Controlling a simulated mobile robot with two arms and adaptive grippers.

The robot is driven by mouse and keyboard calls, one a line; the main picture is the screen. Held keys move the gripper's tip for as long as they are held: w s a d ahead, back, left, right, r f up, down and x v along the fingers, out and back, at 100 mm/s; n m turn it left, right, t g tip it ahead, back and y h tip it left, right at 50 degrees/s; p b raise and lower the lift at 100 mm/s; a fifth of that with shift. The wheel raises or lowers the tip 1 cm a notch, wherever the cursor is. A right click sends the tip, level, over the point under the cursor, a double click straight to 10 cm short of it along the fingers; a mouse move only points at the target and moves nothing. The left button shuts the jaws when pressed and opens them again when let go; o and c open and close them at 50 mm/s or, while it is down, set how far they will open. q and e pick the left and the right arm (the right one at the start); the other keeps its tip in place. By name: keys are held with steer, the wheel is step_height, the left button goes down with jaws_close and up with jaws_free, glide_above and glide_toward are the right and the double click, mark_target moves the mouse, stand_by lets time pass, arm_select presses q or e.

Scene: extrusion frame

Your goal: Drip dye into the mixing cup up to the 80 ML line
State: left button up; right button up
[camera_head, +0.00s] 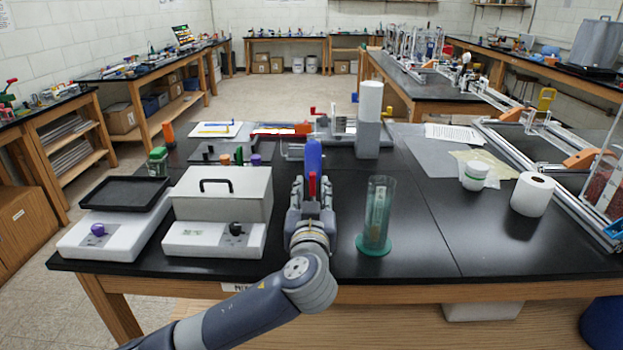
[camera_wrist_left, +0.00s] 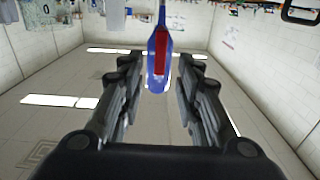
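A blue bottle (camera_head: 313,156) stands upright on the black table, straight beyond my left gripper (camera_head: 312,192). In the left wrist view the blue bottle (camera_wrist_left: 158,72) lies between the lines of the two fingers, with a gap on each side. A narrow red part (camera_wrist_left: 161,50) shows along its near face. My left gripper is open and does not visibly touch the bottle. A clear, green-tinted cup (camera_head: 377,205) with a round green base stands to the right of the gripper. Its line markings are too small to read. My right gripper is in neither view.
Two white devices stand left of my left arm, one with a black tray (camera_head: 124,193), one with a grey box (camera_head: 222,193). A white cylinder on a grey block (camera_head: 368,138) stands behind the cup. Table between is clear.

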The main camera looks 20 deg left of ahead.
mark_target(313, 181)
arm_select(q)
steer(key=shift+p+x, duration=0.4)
steer(key=shift+x, duration=1.6)
jaws_close()
